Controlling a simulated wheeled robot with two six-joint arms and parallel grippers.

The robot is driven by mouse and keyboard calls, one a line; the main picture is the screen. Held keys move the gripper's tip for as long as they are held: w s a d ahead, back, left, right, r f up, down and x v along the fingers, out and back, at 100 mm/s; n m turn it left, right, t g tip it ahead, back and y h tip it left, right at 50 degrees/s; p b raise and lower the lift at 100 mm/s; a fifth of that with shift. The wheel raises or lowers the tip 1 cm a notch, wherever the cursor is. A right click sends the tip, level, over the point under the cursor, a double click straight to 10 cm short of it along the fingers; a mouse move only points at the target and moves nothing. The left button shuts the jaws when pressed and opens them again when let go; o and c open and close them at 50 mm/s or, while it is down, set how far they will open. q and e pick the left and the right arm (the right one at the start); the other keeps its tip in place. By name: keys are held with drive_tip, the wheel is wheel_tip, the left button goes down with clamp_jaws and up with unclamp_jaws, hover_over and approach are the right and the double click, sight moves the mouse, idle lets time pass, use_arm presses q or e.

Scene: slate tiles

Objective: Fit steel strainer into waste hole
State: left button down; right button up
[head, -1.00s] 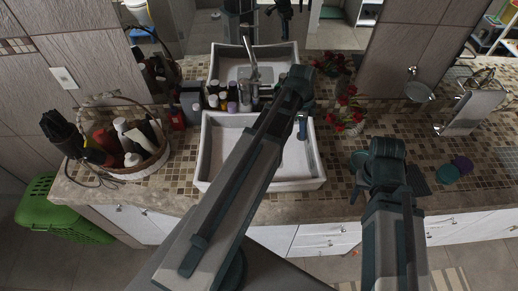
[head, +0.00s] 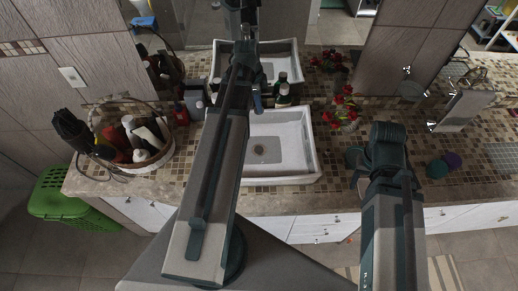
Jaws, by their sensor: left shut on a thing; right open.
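My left gripper (head: 257,100) is over the basin's back left part, beyond the waste hole in the picture. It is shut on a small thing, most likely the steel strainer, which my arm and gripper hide. No strainer shows elsewhere. My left arm covers the basin's left side. My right gripper (head: 362,168) is open, over the counter to the right of the basin.
A wicker basket (head: 150,158) of bottles stands on the left of the counter. Bottles (head: 283,92) stand behind the basin. Red flowers (head: 343,108) stand right of it. A mirror backs the counter.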

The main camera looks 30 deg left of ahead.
use_arm(q)
wheel_tip(320, 180, down, 23)
drive_tip(key=b, duration=2.2)
drive_tip(key=shift+f+b, duration=0.15)
drive_tip(key=shift+b, duration=0.15)
wheel_tip(320, 180, down, 4)
drive_tip(key=b, duration=0.4)
drive_tip(key=shift+f, duration=0.1)
drive_tip(key=shift+f+b, duration=0.2)
drive_tip(key=shift+b, duration=0.1)
drive_tip(key=c, duration=0.8)
unclamp_jaws()
drive_tip(key=shift+r, duration=0.1)
drive_tip(key=shift+o, duration=0.2)
drive_tip(key=shift+w+r+p, duration=0.1)
drive_tip(key=shift+r+p, duration=0.3)
drive_tip(key=shift+p, duration=0.1)
wheel_tip(320, 180, up, 11)
drive_tip(key=s+a+p, duration=0.1)
drive_tip(key=p, duration=1)
drive_tip(key=shift+a+r, duration=0.2)
drive_tip(key=shift+a, duration=0.05)
